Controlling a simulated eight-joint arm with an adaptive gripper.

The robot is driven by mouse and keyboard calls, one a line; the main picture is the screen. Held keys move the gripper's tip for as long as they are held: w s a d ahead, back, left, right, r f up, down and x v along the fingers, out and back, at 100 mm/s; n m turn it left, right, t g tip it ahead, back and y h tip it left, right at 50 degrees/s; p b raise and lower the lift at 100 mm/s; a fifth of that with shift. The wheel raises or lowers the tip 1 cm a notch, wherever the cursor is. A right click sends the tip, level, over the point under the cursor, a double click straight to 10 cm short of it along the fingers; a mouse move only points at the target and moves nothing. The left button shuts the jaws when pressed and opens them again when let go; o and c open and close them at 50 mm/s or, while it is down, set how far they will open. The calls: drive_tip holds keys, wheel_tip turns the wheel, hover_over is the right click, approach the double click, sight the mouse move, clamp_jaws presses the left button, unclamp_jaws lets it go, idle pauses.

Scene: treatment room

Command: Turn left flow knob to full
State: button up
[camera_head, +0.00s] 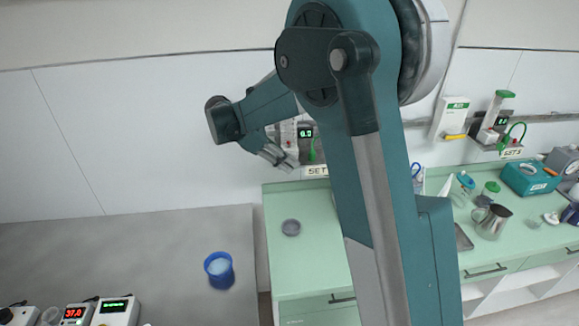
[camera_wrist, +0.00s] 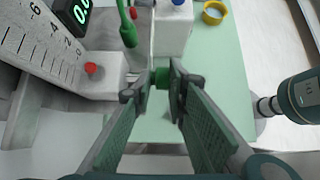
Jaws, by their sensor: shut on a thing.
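The left wall unit, a white panel with a green-digit display (camera_head: 306,132), is partly hidden behind my arm in the head view. My gripper (camera_head: 278,157) reaches it from the left. In the wrist view my gripper (camera_wrist: 165,80) has its fingertips closed around a small green knob (camera_wrist: 161,78) in front of a white block. The display (camera_wrist: 78,10) is cut off by the frame edge. A graduated scale (camera_wrist: 38,38) and a small red knob (camera_wrist: 91,68) are left of the fingers. The knob's setting cannot be read.
A green tube fitting (camera_wrist: 127,28) hangs close to the fingers. A second wall unit (camera_head: 491,130) is at the right. A blue cup (camera_head: 219,269) stands on the grey table (camera_head: 160,255).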

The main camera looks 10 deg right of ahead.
drive_tip(key=shift+s+a+f+h+b, duration=0.1)
drive_tip(key=shift+f+h+b, duration=0.1)
drive_tip(key=shift+h+b, duration=0.6)
drive_tip(key=shift+s+a+f+h+b, duration=0.1)
drive_tip(key=shift+f+h+b, duration=0.1)
drive_tip(key=shift+h+b, duration=0.55)
drive_tip(key=shift+a+f+h+b, duration=0.1)
drive_tip(key=shift+f+h+b, duration=0.1)
drive_tip(key=shift+h+b, duration=0.55)
drive_tip(key=shift+h, duration=0.3)
drive_tip(key=o, duration=0.7)
drive_tip(key=shift+s+r, duration=0.1)
drive_tip(key=shift+r, duration=0.1)
drive_tip(key=shift+o, duration=0.2)
wheel_tip(320, 180, up, 10)
